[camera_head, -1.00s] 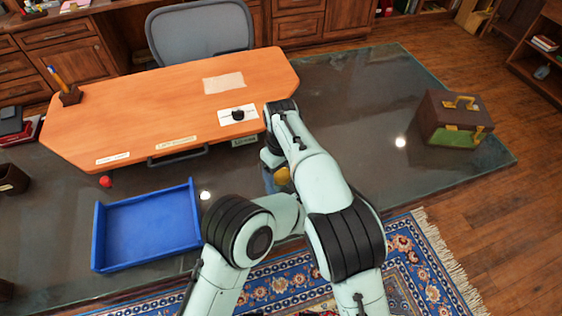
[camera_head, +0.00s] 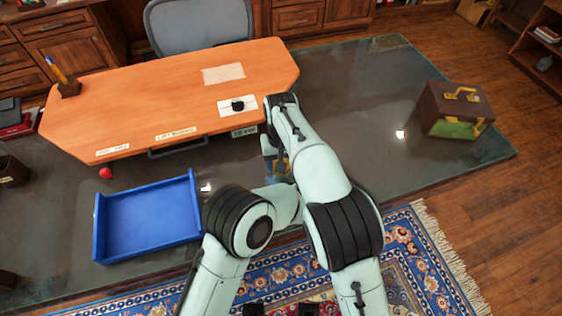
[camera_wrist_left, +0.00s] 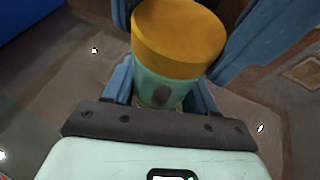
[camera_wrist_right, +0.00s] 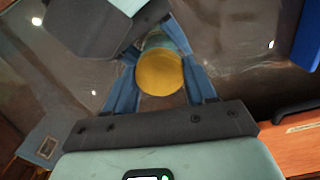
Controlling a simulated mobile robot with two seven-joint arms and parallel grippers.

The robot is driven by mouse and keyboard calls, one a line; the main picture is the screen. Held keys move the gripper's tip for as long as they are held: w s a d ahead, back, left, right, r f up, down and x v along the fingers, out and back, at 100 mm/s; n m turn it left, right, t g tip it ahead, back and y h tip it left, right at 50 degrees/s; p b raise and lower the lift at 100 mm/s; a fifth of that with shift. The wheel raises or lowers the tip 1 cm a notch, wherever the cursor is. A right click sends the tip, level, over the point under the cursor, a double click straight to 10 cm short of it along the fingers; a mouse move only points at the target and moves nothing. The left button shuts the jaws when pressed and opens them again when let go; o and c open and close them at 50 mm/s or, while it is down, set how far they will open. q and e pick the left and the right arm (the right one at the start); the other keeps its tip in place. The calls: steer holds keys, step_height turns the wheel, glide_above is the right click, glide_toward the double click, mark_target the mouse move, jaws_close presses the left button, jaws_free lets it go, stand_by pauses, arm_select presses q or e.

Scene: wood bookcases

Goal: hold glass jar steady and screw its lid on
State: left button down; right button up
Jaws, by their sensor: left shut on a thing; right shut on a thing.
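The jar's round yellow lid (camera_wrist_left: 180,38) sits over the pale teal glass jar (camera_wrist_left: 158,88) in the left wrist view. My left gripper (camera_wrist_left: 163,84) is shut on the jar's body, a blue finger on each side. My right gripper (camera_wrist_right: 159,62) is shut on the lid, which also shows in the right wrist view (camera_wrist_right: 160,76) between its blue fingers. A bit of the jar shows behind the lid there. I cannot tell whether the lid is threaded tight.
A blue tray (camera_head: 148,258) lies at left on the dark glass tabletop. An orange desk board (camera_head: 150,95) spans the back, with a small red ball (camera_head: 105,173) at its front edge. A brown case (camera_head: 475,88) stands at right.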

steer(key=m, duration=0.6)
steer(key=o, duration=1.2)
steer(key=shift+o, duration=0.2)
steer(key=shift+r, duration=0.1)
step_height(320, 180, up, 12)
arm_select(q)
steer(key=shift+c, duration=1.2)
jaws_free()
